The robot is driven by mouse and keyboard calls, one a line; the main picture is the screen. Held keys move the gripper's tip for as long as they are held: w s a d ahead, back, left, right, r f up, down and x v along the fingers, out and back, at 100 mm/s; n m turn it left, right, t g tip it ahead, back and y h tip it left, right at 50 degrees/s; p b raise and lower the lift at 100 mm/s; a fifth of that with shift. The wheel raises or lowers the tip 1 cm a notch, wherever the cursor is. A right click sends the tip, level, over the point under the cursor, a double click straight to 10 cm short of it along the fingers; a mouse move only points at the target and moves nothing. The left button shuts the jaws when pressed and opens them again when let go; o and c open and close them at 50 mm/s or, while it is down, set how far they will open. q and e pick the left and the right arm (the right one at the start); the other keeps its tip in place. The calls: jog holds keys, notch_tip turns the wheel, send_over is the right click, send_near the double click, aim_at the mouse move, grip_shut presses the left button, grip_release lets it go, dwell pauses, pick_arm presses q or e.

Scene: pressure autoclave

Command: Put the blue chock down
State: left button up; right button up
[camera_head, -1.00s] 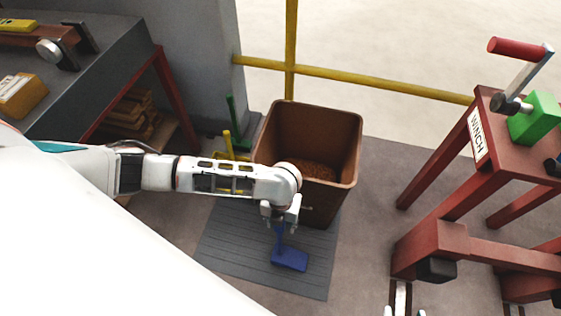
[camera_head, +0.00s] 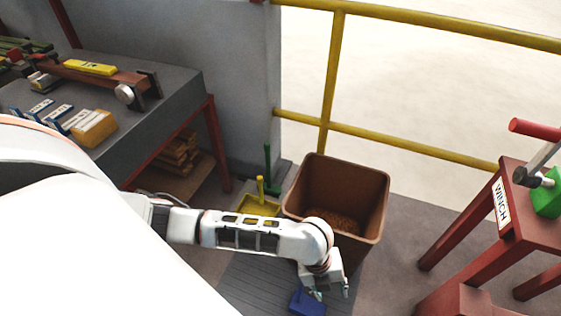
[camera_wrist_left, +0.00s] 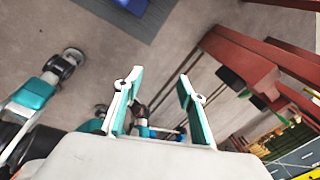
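The blue chock (camera_head: 308,304) rests on the dark slatted mat (camera_head: 262,284) at the bottom of the head view, partly cut off by the frame edge. Part of it also shows at the top edge of the left wrist view (camera_wrist_left: 131,5), lying on the mat. My left gripper (camera_head: 331,290) is beside the chock, to its right in the head view. In the left wrist view its two fingers (camera_wrist_left: 160,76) are spread apart with nothing between them, clear of the chock. My right gripper cannot be made out in the current views.
A brown bin (camera_head: 370,212) stands just behind my left gripper. A yellow dustpan (camera_head: 250,207) is left of it. A red winch stand (camera_head: 480,262) is at the right, a workbench (camera_head: 185,92) at the left, and a yellow railing (camera_head: 400,147) behind. Bare floor lies between bin and stand.

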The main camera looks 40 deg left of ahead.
pick_arm(q)
jog(key=s+d+r+n+t+h, duration=0.3)
jog(key=d+n+t+h, duration=0.15)
jog(key=n, duration=0.75)
jog(key=s+a+r+n+t+y, duration=0.1)
jog(key=s+a+n+t+y, duration=0.1)
jog(key=a+n, duration=0.3)
jog(key=s+a+r+n+t+y, duration=0.1)
jog(key=s+a+n+t+y, duration=0.2)
jog(key=a+n, duration=0.3)
jog(key=a, duration=0.5)
jog(key=shift+s+a+r, duration=0.2)
jog(key=shift+a+r, duration=0.1)
jog(key=shift+a, duration=0.1)
pick_arm(e)
jog(key=shift+w+a+r, duration=0.1)
jog(key=shift+w+r, duration=0.05)
jog(key=shift+r, duration=0.05)
pick_arm(q)
jog(key=shift+y, duration=0.25)
pick_arm(e)
jog(key=shift+r, duration=0.1)
